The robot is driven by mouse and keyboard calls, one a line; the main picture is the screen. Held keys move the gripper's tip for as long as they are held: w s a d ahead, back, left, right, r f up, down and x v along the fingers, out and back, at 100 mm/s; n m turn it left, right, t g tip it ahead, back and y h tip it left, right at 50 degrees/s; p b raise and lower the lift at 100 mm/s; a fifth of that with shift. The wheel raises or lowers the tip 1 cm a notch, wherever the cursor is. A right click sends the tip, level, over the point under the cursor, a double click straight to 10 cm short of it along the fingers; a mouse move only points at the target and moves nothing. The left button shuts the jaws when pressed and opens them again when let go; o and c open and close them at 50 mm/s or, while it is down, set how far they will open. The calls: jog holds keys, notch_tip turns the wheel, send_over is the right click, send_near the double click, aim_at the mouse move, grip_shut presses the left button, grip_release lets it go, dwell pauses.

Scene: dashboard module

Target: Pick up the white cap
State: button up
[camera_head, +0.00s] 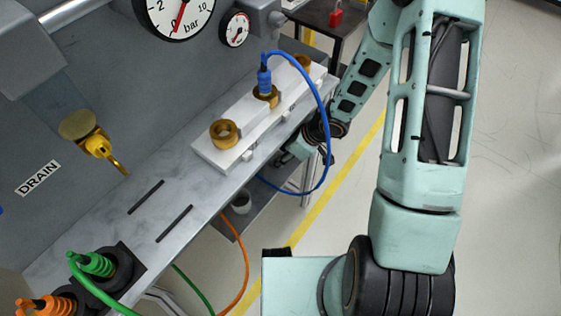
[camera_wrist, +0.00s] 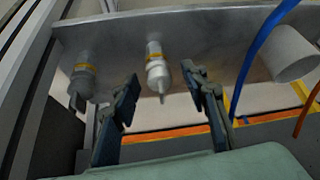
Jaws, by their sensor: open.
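A blue hose (camera_head: 328,120) loops around near my gripper, and an orange hose (camera_head: 244,265) hangs near the white piece. Two pale bottle-like parts with yellow bands, one of them central (camera_wrist: 157,70), are beyond my fingers. A white block (camera_head: 205,155) with brass fittings sits on the bench.

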jog(key=shift+a+f, duration=0.1)
jog(key=shift+f, duration=0.05)
grip_shut()
dwell(0.5)
